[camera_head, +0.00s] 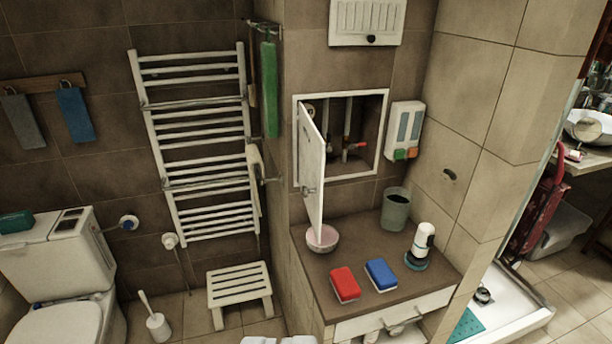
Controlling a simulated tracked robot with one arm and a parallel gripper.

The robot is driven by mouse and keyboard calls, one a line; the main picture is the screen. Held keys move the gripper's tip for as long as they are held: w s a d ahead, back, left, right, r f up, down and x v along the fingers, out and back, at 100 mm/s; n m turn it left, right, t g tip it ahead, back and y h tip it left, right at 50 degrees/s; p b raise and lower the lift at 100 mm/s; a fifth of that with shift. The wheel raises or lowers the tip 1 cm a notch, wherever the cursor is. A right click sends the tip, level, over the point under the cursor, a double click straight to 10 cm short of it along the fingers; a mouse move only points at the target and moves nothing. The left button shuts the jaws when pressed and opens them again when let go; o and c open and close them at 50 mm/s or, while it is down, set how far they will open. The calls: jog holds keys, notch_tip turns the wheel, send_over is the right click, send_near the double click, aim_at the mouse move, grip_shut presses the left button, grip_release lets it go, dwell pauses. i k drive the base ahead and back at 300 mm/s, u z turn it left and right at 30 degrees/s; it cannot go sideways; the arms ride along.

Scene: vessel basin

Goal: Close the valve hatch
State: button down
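The valve hatch is a white door (312,165) on a white wall frame (385,135). It stands open, swung out from the frame's left side and seen nearly edge-on. A small handle (308,190) shows on its face. Inside the recess are pipes and a red-handled valve (357,146); the door hides the left part. Pale shapes at the bottom edge appear to be part of my gripper (278,340). They are well below the hatch, and I cannot see whether the fingers are open.
A pink bowl (322,238) sits on the brown counter (350,255), just below the door's lower end. The counter also holds a red sponge (344,284), a blue sponge (381,274), a white bottle (420,245) and a grey cup (395,208). A soap dispenser (404,130) hangs right of the frame.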

aim_at(312, 147)
jog(key=z, duration=0.1)
jog(key=i, duration=1)
jog(key=u, duration=0.1)
